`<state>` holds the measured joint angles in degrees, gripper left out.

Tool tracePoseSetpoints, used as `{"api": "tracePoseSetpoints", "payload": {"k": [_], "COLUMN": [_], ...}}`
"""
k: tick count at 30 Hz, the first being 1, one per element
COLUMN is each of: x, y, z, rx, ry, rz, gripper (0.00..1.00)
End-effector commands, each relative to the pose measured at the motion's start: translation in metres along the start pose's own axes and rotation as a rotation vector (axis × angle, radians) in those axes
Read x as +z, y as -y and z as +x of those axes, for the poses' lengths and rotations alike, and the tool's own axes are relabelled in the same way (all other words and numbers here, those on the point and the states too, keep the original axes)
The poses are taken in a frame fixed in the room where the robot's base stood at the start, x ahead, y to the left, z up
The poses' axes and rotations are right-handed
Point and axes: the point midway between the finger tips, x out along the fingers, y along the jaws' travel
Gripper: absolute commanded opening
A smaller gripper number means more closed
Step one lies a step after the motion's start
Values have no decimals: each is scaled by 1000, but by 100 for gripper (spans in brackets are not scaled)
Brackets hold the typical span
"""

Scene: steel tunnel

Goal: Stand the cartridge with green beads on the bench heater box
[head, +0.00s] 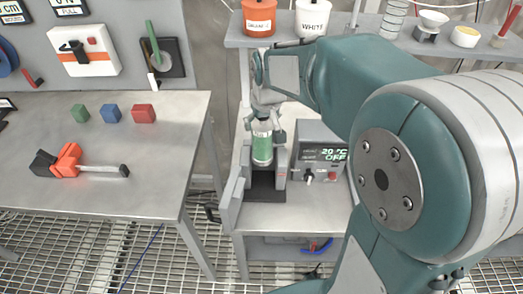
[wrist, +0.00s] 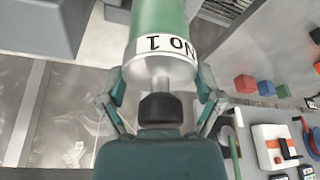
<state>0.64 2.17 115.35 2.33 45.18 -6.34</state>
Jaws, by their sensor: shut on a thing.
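The cartridge with green beads (head: 262,148) is upright in my gripper (head: 264,124), which is shut on its upper end. In the wrist view the cartridge (wrist: 158,25) shows green with a white band reading "No 1", between the two fingers of my gripper (wrist: 160,84). In the head view its lower end is over a dark-floored bay between grey side pieces (head: 282,172); I cannot tell whether it touches anything below. A grey box, apparently the heater box (head: 322,155), stands just right of it, with a display reading 20 °C and OFF.
A shelf (head: 330,42) above holds an orange tub (head: 259,20) and a white tub (head: 312,20). The left bench (head: 150,125) bears green, blue and red blocks and an orange-black tool (head: 68,160). My arm hides much of the right side.

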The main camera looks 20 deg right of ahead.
Motion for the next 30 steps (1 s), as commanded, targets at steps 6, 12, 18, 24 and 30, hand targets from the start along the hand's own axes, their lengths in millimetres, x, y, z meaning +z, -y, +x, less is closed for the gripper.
{"api": "tracePoseSetpoints", "payload": {"k": [6, 12, 18, 24, 30], "x": [13, 19, 28, 29, 29], "y": [-1, 0, 0, 0, 0], "z": [41, 60, 88, 92, 94], "rx": [0, 0, 0, 1, 1], "ry": [1, 1, 1, -2, -1], "rz": [1, 0, -1, -1, 0], "gripper": [23, 23, 23, 23, 23]}}
